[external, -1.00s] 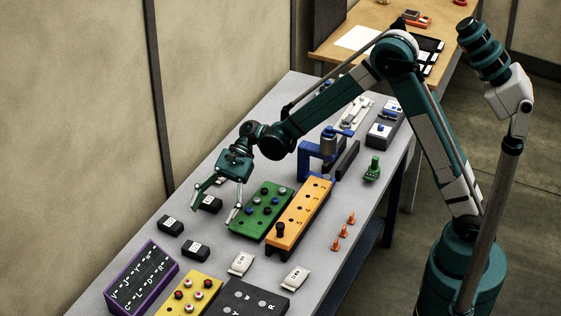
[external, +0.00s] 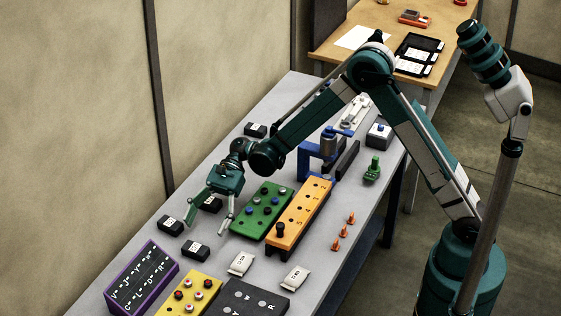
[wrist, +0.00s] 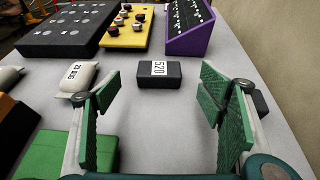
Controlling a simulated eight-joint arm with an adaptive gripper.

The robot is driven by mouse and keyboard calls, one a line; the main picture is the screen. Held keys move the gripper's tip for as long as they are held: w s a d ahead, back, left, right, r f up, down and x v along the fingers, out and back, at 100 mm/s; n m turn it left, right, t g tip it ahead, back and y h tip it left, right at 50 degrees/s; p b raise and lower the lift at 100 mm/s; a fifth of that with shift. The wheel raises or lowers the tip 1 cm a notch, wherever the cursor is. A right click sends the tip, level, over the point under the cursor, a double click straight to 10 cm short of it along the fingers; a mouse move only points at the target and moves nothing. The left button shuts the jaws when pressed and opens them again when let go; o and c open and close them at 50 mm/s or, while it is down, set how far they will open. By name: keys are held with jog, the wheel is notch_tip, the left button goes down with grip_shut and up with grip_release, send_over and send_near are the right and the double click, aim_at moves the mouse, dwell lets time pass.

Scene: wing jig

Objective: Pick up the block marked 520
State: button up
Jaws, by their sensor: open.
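The block marked 520 (wrist: 158,82) is a small black block with a white label, lying flat on the grey table ahead of my gripper (wrist: 155,95) in the wrist view. It appears centred between the two fingers, beyond their tips and apart from them. In the external view I take it to be the black block (external: 195,251) just in front of the fingers; its label is too small to read there. My gripper (external: 205,229) is open and empty, pointing down above the table. Another black block (external: 170,226) lies by the left finger, partly hidden behind the right finger in the wrist view.
A green board (external: 262,208) and an orange board (external: 302,215) stand right of my gripper. White pouches (external: 241,264), a yellow board (external: 207,284), a dark panel (external: 250,298) and a purple box (external: 142,278) lie toward the front. Bare table surrounds the 520 block.

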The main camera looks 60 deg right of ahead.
aim_at(195, 248)
jog(key=shift+x, duration=1.05)
jog(key=shift+a+f, duration=0.1)
jog(key=shift+f+b+x, duration=0.2)
jog(key=shift+b+x, duration=0.65)
jog(key=shift+x, duration=1.65)
jog(key=shift+s, duration=0.1)
jog(key=shift+c, duration=0.5)
jog(key=c, duration=1.2)
jog(key=shift+r, duration=0.1)
notch_tip(195, 248, up, 10)
jog(key=p, duration=0.2)
